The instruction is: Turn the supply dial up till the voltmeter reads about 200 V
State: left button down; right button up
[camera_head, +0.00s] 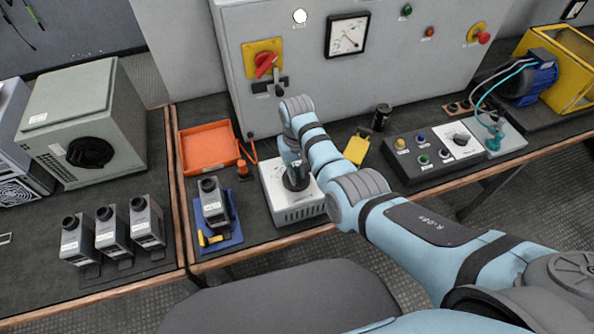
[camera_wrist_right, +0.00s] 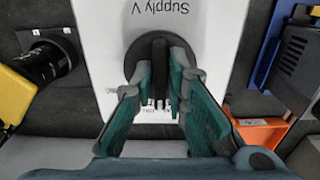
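The white supply box (camera_head: 300,214) stands on the bench. Its top, marked "Supply V", shows in the right wrist view (camera_wrist_right: 207,30). The dark supply dial (camera_wrist_right: 158,52) has a raised grip bar. My right gripper (camera_wrist_right: 160,82) comes down over the dial, its two teal fingers on either side of the bar and seemingly closed against it. In the head view the right gripper (camera_head: 293,166) largely covers the dial. The voltmeter (camera_head: 347,36) is a square, white-faced gauge on the grey cabinet; its needle shows, but its figures are too small to read. My left gripper is not in view.
A yellow object (camera_head: 357,149) and a button panel (camera_head: 436,153) are to the right. The grey cabinet (camera_head: 290,110) stands behind.

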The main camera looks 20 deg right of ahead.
grip_shut()
jog(key=shift+r+m+p, duration=0.15)
jog(key=shift+m+p, duration=0.4)
jog(key=shift+m, duration=0.15)
jog(key=o, duration=0.6)
grip_release()
notch_tip(320, 180, up, 12)
jog(key=shift+f, duration=0.15)
dwell(0.3)
